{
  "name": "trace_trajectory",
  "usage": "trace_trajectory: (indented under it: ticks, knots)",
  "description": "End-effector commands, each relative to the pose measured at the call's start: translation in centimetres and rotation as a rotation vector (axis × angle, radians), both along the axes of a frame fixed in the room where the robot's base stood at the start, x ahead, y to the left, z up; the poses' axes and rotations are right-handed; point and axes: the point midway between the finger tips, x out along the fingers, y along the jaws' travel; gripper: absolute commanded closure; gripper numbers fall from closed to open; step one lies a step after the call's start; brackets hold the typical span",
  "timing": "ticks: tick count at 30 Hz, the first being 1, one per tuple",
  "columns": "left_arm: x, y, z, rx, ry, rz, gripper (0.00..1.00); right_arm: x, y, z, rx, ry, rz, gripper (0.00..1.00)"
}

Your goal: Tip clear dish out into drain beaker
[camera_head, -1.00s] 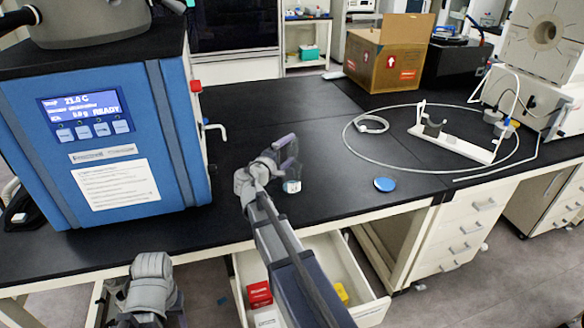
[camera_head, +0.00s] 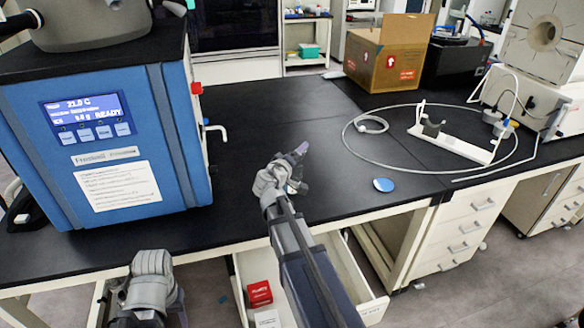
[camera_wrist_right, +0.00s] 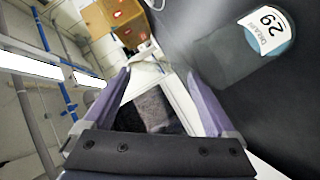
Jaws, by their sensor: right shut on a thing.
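The drain beaker (camera_wrist_right: 266,34) shows in the right wrist view at the upper right, with a white label reading "DRAIN" and "29". My right gripper (camera_head: 299,157) is above the black bench, tilted. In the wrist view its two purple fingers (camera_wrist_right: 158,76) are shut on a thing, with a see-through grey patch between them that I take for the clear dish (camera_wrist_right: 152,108). The dish's outline and contents are not clear. My left gripper is out of view.
The blue freeze dryer (camera_head: 110,140) stands on the left. A white stand (camera_head: 450,142) with looped tubing is on the right. An open drawer (camera_head: 350,265) is below. The bench behind my gripper is clear.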

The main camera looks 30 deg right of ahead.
Motion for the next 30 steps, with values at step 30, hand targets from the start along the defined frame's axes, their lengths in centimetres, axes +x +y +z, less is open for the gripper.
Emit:
trace_trajectory:
  ticks: [30]
  knots:
    - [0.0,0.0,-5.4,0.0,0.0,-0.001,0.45,-6.4,-5.9,-4.8,0.669,-0.675,0.023,0.63]
